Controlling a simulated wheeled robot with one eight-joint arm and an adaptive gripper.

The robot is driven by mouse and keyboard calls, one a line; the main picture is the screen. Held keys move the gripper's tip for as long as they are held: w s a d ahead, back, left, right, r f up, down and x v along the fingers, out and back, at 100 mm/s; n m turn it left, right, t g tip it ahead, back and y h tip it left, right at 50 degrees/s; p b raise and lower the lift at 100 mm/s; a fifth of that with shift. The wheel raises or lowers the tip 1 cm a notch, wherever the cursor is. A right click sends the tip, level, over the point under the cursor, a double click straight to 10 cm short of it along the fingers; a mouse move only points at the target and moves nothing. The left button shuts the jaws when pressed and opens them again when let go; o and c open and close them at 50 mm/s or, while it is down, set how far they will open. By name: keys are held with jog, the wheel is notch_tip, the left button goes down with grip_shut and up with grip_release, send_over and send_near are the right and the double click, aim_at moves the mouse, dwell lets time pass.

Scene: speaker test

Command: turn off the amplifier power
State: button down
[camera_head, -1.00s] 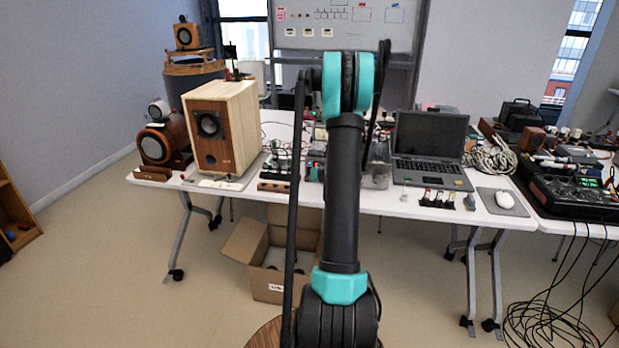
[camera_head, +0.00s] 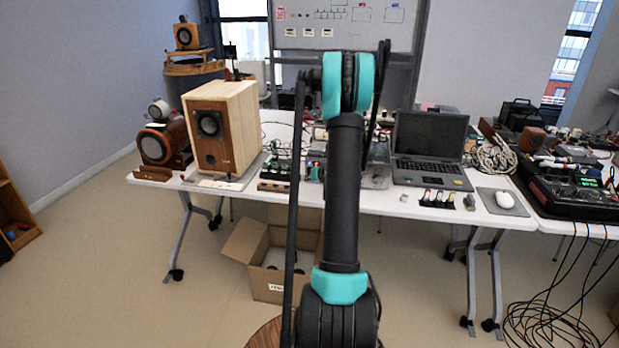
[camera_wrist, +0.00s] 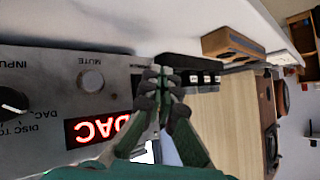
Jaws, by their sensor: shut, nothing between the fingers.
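The amplifier's silver front panel (camera_wrist: 50,95) fills the left of the wrist view, with its lettering upside down. It carries a lit red display (camera_wrist: 97,129) reading DAC, a round button (camera_wrist: 90,81) marked MUTE and a black input knob (camera_wrist: 12,98). My gripper (camera_wrist: 160,80) is shut and empty, its fingertips in front of the panel's right end. I cannot tell whether they touch it. A power switch cannot be made out; the fingers cover part of that end. In the head view my arm hides the gripper and the middle of the table.
A wooden speaker (camera_head: 222,130) stands left of my arm; its light side (camera_wrist: 222,115) shows in the wrist view. A wooden block (camera_wrist: 232,44) and a row of small black parts (camera_wrist: 205,78) lie close by. A laptop (camera_head: 431,150) is right of my arm.

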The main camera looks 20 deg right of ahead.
jog(key=shift+w+d, duration=0.1)
dwell(0.4)
jog(key=shift+w+d, duration=0.15)
jog(key=shift+w, duration=0.1)
jog(key=shift+w+d+f, duration=0.1)
jog(key=shift+w+d, duration=0.1)
jog(key=shift+w, duration=0.1)
dwell(0.7)
jog(key=shift+s+a, duration=0.1)
jog(key=shift+s, duration=0.05)
jog(key=shift+s+a, duration=0.35)
jog(key=shift+s, duration=0.15)
jog(key=shift+s, duration=0.1)
dwell(0.3)
jog(key=shift+s+a+r, duration=0.25)
jog(key=shift+s+a, duration=0.45)
jog(key=shift+s, duration=0.3)
jog(key=shift+s+a+r, duration=0.25)
jog(key=shift+s+a, duration=0.45)
jog(key=shift+s, duration=0.25)
